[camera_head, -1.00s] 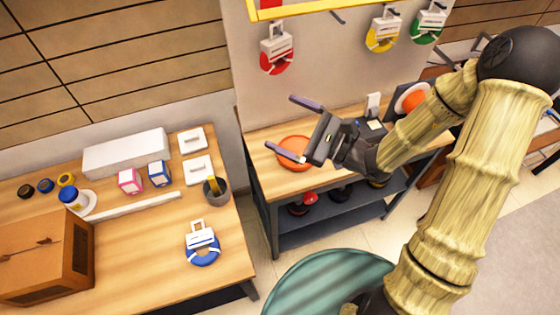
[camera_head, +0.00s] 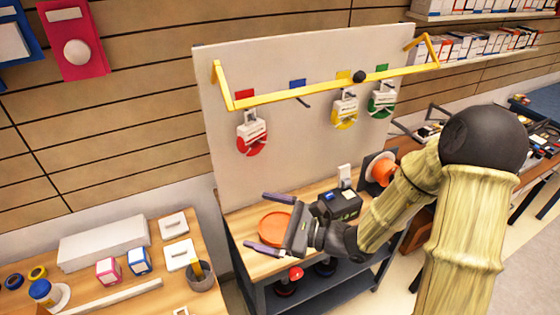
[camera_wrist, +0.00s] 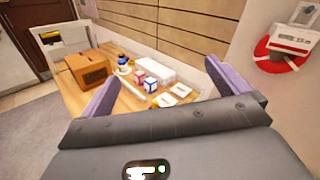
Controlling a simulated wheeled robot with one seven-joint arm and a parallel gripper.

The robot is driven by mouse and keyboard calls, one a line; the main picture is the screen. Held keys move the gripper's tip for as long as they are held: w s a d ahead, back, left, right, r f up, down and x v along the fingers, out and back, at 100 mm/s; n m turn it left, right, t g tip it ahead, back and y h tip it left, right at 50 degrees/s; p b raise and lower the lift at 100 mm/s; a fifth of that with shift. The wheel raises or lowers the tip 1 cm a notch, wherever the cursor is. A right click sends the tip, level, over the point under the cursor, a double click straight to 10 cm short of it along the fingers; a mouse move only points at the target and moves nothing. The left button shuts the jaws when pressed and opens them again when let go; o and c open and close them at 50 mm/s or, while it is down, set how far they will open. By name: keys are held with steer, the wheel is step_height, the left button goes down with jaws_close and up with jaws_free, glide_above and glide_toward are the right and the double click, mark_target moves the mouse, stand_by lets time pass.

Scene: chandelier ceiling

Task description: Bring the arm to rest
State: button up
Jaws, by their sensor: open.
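My gripper (camera_head: 270,222) is open and empty, its two purple-grey fingers spread apart. In the head view it is in front of the orange round plate (camera_head: 276,229) on the narrow workbench, and it hides part of that bench. My bamboo-textured arm comes in from the right side. In the wrist view the fingers (camera_wrist: 167,88) stand wide apart and point toward the left table, with nothing between them.
The left table holds a white box (camera_head: 104,242), small cartons and a grey cup (camera_head: 199,278). A cardboard box (camera_wrist: 88,68) shows in the wrist view.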

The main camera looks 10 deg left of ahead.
steer(key=s+d+f+n+g+h, duration=0.7)
steer(key=s+d+n+h, duration=0.15)
steer(key=s+n, duration=0.2)
steer(key=w+d+r+n+t+h, duration=0.1)
steer(key=w+d+n+t+h, duration=0.1)
steer(key=d, duration=0.5)
steer(key=w+d+r+n+t+h, duration=0.1)
steer(key=w+d+n+t+h, duration=0.1)
steer(key=d+n+h, duration=0.3)
steer(key=d+t+h, duration=0.1)
steer(key=d, duration=0.2)
steer(key=shift+w+r+t+h, duration=0.15)
steer(key=shift+r+t+h, duration=0.15)
steer(key=shift+r+h, duration=0.05)
